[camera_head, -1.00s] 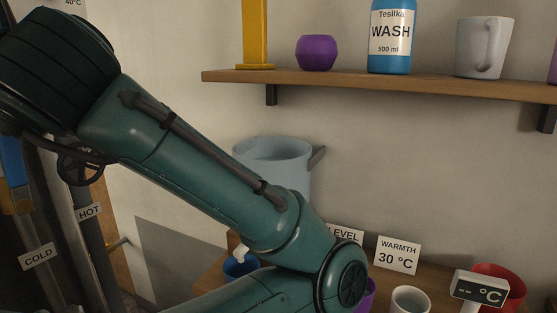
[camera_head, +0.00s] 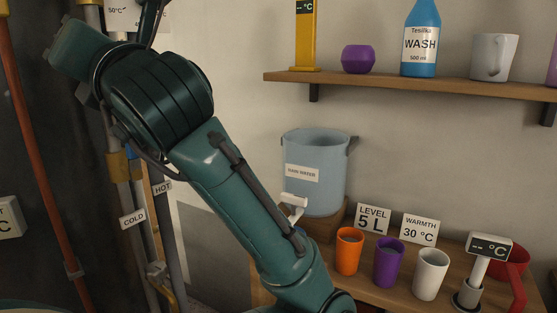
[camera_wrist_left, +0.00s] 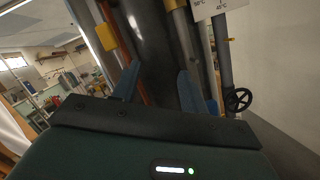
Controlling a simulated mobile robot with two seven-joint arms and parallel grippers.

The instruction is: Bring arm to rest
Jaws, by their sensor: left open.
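My green arm (camera_head: 235,200) crosses the head view from the bottom centre to the upper left, with a dark, thick joint near the top. Its gripper cannot be made out in the head view. In the left wrist view my left gripper (camera_wrist_left: 158,88) shows two blue fingers standing well apart. It is open, with nothing held between them. Dark and grey pipes stand beyond the fingers. My right gripper is in neither view.
Pipes marked COLD (camera_head: 133,218) and HOT (camera_head: 163,188) stand close behind my arm. A rain-water bucket (camera_head: 325,190) stands on a wooden block. Orange (camera_head: 348,252), purple (camera_head: 388,262) and white (camera_head: 430,275) cups line the lower shelf. The upper shelf (camera_head: 400,84) holds a wash bottle (camera_head: 422,62).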

